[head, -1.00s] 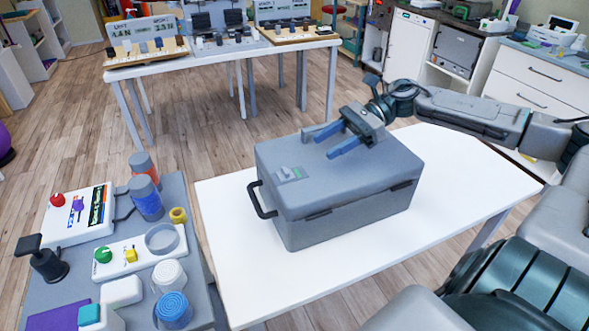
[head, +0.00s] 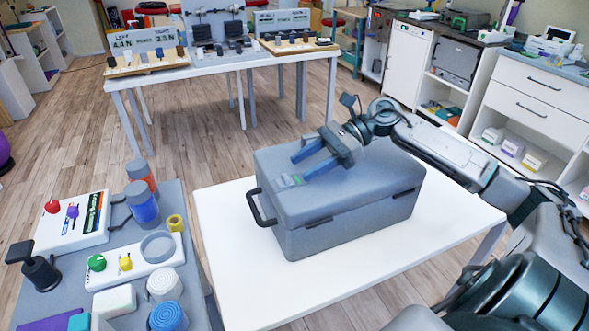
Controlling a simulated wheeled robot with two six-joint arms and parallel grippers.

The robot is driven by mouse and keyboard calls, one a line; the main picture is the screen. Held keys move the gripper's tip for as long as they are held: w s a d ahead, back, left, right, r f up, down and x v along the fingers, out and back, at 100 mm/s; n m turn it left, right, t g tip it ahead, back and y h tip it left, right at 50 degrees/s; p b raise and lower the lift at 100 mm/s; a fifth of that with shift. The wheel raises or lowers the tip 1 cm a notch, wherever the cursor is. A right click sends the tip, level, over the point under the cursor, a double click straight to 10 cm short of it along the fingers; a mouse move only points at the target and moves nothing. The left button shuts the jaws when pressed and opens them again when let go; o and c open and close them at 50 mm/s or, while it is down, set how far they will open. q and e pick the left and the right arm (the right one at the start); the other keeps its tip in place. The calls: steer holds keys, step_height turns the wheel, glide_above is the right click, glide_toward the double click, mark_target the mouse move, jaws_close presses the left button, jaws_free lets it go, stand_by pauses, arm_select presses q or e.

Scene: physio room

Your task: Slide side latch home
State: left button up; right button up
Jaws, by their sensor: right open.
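A grey case (head: 345,215) with its lid down stands on the white table. Two dark catches sit along the front seam, one left (head: 319,222) and one right (head: 404,193). My right gripper (head: 304,166) is open, its two blue fingers spread over the lid and pointing left. The nearer fingertip is close to the latch plate; I cannot tell whether they touch. My left gripper is not in view.
A black handle (head: 261,209) sticks out from the case's left end. The white table (head: 238,277) is bare around the case. A grey side table (head: 195,247) at left holds a control panel, cups and rolls. A long table with readouts (head: 225,62) stands behind.

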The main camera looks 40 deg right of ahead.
mark_target(294, 181)
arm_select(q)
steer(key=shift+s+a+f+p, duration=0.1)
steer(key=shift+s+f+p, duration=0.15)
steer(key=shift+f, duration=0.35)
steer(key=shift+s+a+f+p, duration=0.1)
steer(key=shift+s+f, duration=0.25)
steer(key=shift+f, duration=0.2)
arm_select(e)
steer(key=shift+x, duration=1.85)
jaws_close()
